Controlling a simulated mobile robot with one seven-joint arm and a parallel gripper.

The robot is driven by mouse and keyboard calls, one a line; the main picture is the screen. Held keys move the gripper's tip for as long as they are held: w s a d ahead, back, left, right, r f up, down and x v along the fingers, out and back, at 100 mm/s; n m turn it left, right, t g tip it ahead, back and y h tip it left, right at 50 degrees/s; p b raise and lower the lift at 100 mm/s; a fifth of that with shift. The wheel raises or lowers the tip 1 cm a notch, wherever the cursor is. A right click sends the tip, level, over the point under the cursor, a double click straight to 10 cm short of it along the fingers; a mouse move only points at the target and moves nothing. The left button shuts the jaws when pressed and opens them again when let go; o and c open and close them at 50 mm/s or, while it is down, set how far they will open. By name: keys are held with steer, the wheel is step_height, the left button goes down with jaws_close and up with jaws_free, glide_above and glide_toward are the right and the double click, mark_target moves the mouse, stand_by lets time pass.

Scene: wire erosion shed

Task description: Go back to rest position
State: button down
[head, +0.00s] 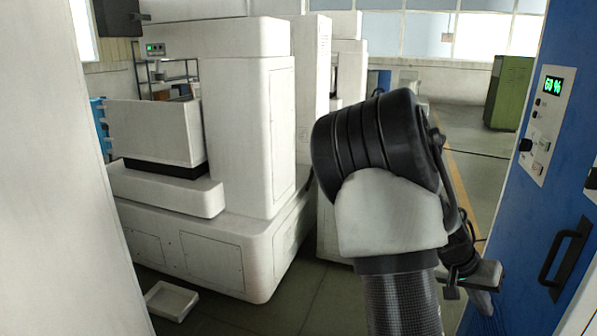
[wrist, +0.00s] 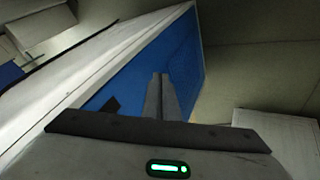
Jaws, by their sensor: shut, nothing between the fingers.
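My gripper shows in the wrist view (wrist: 161,80), its two long grey fingers lying side by side. They are shut with nothing between them. Behind the fingers in the wrist view is a blue panel with a white edge. In the head view my arm rises from the bottom right of centre, bends at a black joint, and folds down on its right side.
A blue cabinet (head: 570,120) with a lit green display and a black handle stands close on the right. A large white machine (head: 245,130) fills the left. A white tray (head: 171,301) lies on the floor. A green cabinet (head: 508,92) stands far back; floor before it is open.

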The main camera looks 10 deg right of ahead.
steer(key=w+a+r+n+t+y, duration=0.1)
steer(key=a+r+n+t+y, duration=0.2)
steer(key=a, duration=0.8)
steer(key=a+r+n+t+y, duration=0.15)
steer(key=a+r, duration=0.35)
steer(key=a, duration=0.5)
steer(key=s+a+r+n+t+y, duration=0.1)
steer(key=s+a+r+n, duration=0.2)
steer(key=s+a+r, duration=0.35)
steer(key=s+a+r+n+t+y, duration=0.1)
steer(key=s+a+r+n, duration=0.25)
steer(key=a, duration=0.55)
step_height(320, 180, up, 17)
steer(key=p, duration=1.8)
steer(key=shift+a, duration=0.2)
